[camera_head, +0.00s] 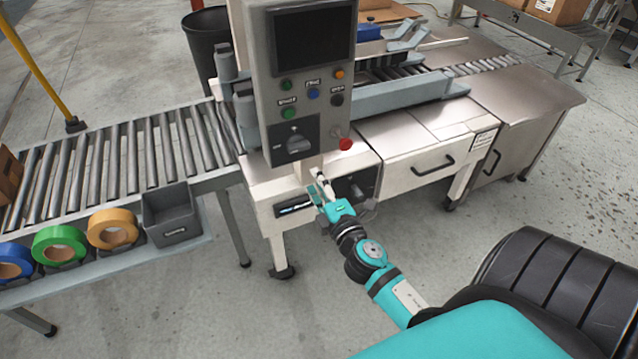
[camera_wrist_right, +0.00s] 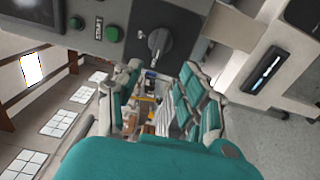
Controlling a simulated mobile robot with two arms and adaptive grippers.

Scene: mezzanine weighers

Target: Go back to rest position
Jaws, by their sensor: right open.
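My right gripper (camera_head: 322,190) is at the end of my teal right arm, just below the grey control panel (camera_head: 262,95) of the weighing machine. In the right wrist view the right gripper (camera_wrist_right: 160,78) shows its two teal and grey fingers spread apart, with nothing held between them. A dark rotary knob (camera_wrist_right: 158,40) on the panel lies just past the fingertips; whether they touch it I cannot tell. The knob also shows in the head view (camera_head: 294,144). My left gripper is in neither view.
A roller conveyor (camera_head: 120,160) runs to the left, with tape rolls (camera_head: 112,229) and a grey bin (camera_head: 172,214) along its front. A steel drawer unit (camera_head: 425,165) stands right of the panel. Open floor (camera_head: 250,320) lies in front. A black trash bin (camera_head: 207,45) stands behind.

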